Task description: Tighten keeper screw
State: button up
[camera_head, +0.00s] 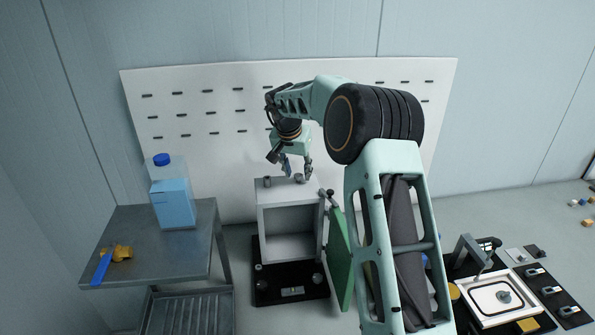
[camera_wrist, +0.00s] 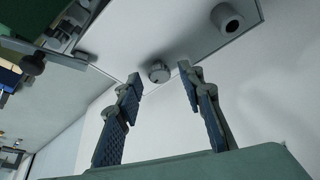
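My gripper (camera_head: 298,171) points down just above the top of the white box (camera_head: 261,222). In the wrist view its two blue-padded fingers (camera_wrist: 160,78) are apart with nothing between the pads. A small grey round knob with a marked face, likely the keeper screw (camera_wrist: 158,72), shows on the white surface in line with the gap, beyond the fingertips. It also shows below the fingers in the head view (camera_head: 299,179). I cannot tell how far in it is screwed. A grey hollow cylinder (camera_wrist: 228,18) stands on the same surface; in the head view it is at the left (camera_head: 267,182).
The box's green door (camera_head: 340,258) stands open at its right, with a dark latch piece (camera_head: 326,194) near the top. A white pegboard (camera_head: 200,160) stands behind.

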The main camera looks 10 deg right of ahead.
grip_shut()
jog(key=shift+m, duration=0.3)
jog(key=m, duration=0.2)
jog(key=m+g+h, duration=0.1)
jog(key=m, duration=0.1)
jog(key=shift+w+a, duration=0.15)
jog(key=shift+w, duration=0.05)
jog(key=m+g+h, duration=0.1)
jog(key=m, duration=0.3)
jog(key=shift+w+g, duration=0.1)
jog(key=shift+g, duration=0.3)
jog(key=shift+m, duration=0.6)
jog(key=shift+o, duration=0.6)
grip_release()
